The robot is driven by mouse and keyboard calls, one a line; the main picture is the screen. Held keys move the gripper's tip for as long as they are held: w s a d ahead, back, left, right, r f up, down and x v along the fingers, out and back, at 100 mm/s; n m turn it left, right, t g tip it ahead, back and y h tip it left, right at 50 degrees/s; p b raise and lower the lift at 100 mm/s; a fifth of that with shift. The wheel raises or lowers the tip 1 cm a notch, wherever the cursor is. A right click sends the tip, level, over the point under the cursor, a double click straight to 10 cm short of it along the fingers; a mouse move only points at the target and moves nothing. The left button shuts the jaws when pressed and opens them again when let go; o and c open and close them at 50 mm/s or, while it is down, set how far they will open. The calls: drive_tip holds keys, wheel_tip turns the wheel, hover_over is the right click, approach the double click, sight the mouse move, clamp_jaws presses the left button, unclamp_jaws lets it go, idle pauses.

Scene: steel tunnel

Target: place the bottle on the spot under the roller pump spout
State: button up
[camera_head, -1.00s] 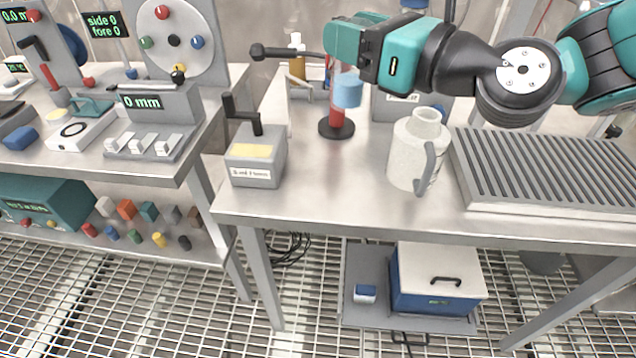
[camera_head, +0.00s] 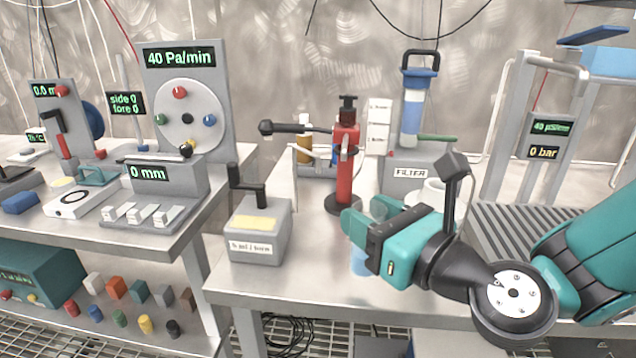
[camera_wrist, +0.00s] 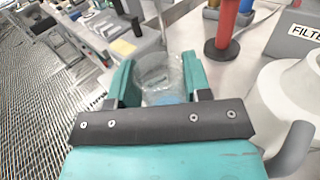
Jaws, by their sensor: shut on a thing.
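My gripper (camera_head: 362,228) is shut on a clear bottle with blue in its lower part. The bottle (camera_head: 362,263) shows mostly below my fingers in the head view, its upper part largely hidden. In the wrist view the clear bottle (camera_wrist: 160,75) stands between both fingers of my gripper (camera_wrist: 160,88). It is held over the front part of the middle bench, in front of a red column pump (camera_head: 344,165) with a long black lever. I cannot surely tell which device is the roller pump; its spout and the spot are not clearly identifiable.
A grey box with a crank (camera_head: 258,228) stands left of my gripper. A white jug (camera_wrist: 290,100) is close on my right, mostly hidden by my arm in the head view. A filter unit (camera_head: 415,165) stands behind. The bench (camera_head: 300,285) is bare between crank box and gripper.

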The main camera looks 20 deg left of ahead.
drive_tip(key=p+x, duration=0.9)
drive_tip(key=x, duration=0.1)
drive_tip(key=f+b, duration=0.2)
drive_tip(key=b, duration=0.1)
drive_tip(key=f+b, duration=0.1)
drive_tip(key=shift+w+a+f, duration=0.35)
drive_tip(key=shift+a+f, duration=0.05)
drive_tip(key=shift+r, duration=0.2)
drive_tip(key=shift+f, duration=0.1)
drive_tip(key=o, duration=1)
